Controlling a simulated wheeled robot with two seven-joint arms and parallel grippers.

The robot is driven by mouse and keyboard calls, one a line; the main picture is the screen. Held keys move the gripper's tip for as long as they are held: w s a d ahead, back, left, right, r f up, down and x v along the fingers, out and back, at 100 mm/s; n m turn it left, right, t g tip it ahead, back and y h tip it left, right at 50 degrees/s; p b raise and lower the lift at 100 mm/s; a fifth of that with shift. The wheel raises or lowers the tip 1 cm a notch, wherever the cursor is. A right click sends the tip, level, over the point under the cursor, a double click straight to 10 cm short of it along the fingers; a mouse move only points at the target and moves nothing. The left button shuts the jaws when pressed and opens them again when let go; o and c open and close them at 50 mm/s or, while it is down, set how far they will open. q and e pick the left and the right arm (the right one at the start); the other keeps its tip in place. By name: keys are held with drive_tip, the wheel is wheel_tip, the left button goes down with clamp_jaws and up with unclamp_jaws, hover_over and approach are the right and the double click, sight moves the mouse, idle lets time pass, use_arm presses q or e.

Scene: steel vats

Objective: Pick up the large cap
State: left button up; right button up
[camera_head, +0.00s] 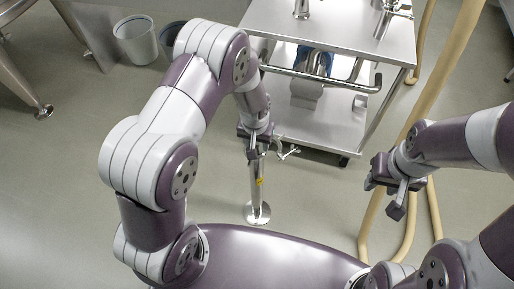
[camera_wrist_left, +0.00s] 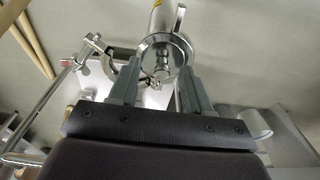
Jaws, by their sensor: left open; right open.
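A round steel piece (camera_wrist_left: 176,48), which looks like the large cap, sits at the end of an upright steel pipe in the left wrist view. My left gripper (camera_wrist_left: 160,70) is open, with one finger on each side of this piece in the picture; I cannot tell whether they touch it. In the head view my left gripper (camera_head: 257,147) is at the top of the steel pipe (camera_head: 258,183) and hides the cap. My right gripper (camera_head: 398,196) is open and empty, off to the right.
A steel cart (camera_head: 335,28) with a lower shelf (camera_head: 320,122) stands behind the pipe. Beige hoses (camera_head: 437,75) run along the floor on the right. Grey bins (camera_head: 136,42) stand at the back left. Floor left is clear.

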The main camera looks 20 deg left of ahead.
use_arm(q)
drive_tip(key=shift+s+a+r, duration=0.15)
drive_tip(key=shift+s, duration=0.05)
drive_tip(key=shift+c, duration=0.9)
clamp_jaws()
